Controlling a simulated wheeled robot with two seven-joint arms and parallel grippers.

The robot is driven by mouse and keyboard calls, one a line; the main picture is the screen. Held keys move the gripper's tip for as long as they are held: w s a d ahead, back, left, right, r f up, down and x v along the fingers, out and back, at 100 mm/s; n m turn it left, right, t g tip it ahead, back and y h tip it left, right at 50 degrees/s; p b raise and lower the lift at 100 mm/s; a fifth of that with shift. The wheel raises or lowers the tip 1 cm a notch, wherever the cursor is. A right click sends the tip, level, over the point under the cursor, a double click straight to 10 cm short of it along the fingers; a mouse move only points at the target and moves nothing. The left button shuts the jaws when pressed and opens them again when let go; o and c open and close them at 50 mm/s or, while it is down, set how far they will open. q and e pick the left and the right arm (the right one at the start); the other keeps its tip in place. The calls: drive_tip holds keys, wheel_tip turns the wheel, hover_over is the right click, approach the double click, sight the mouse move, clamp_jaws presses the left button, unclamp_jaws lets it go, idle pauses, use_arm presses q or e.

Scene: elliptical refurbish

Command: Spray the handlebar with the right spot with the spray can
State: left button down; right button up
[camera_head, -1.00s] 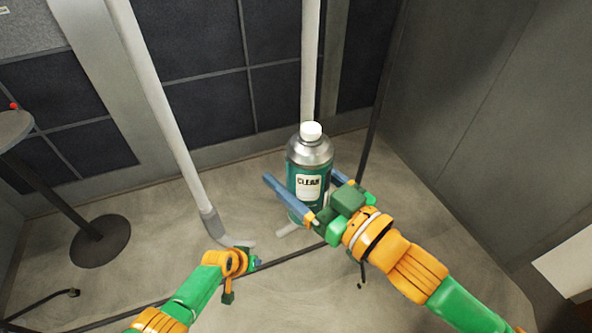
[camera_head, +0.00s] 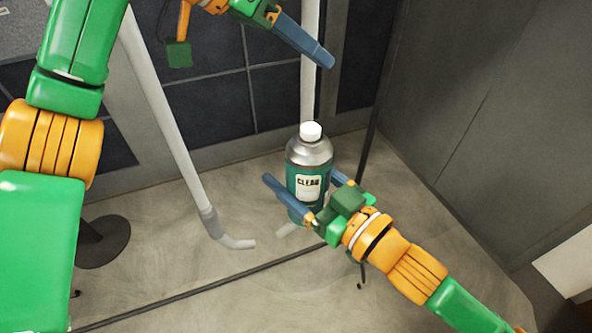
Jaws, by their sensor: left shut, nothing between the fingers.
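The spray can (camera_head: 309,187) is a teal bottle with a silver shoulder, a white cap and a "CLEAN" label. It stands upright between the two blue fingers of my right gripper (camera_head: 303,180), which is shut on it. My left gripper (camera_head: 324,58) is raised at the top, above and apart from the can, shut and empty. Two pale bars look like the handlebars: the left handlebar (camera_head: 165,120) slants down to a bent end, and the right handlebar (camera_head: 309,85) runs down behind the can, which hides part of it. I cannot make out a spot on either.
A dark round stand base (camera_head: 105,243) is on the floor at left, partly behind my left arm. A thin dark bar (camera_head: 200,289) crosses low in front. Grey wall panels (camera_head: 490,110) close off the right.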

use_arm(q)
drive_tip(key=s+r+m+y, duration=0.1)
drive_tip(key=s+r+m, duration=0.1)
drive_tip(key=s+r, duration=0.45)
use_arm(e)
drive_tip(key=shift+s+r, duration=0.1)
drive_tip(key=shift+s, duration=0.05)
use_arm(q)
hover_over(319, 125)
drive_tip(key=a, duration=0.2)
drive_tip(key=shift+m+g, duration=0.3)
drive_tip(key=f, duration=0.7)
drive_tip(key=shift+s+d+f, duration=0.1)
drive_tip(key=shift+s+f, duration=0.05)
drive_tip(key=shift+s, duration=0.15)
use_arm(e)
drive_tip(key=shift+w, duration=0.2)
use_arm(q)
drive_tip(key=shift+s+f, duration=0.1)
drive_tip(key=shift+f, duration=0.45)
use_arm(e)
drive_tip(key=shift+s, duration=0.1)
use_arm(q)
drive_tip(key=shift+f, duration=0.1)
drive_tip(key=shift+f, duration=1)
drive_tip(key=shift+d+r, duration=0.1)
drive_tip(key=shift+r, duration=2.5)
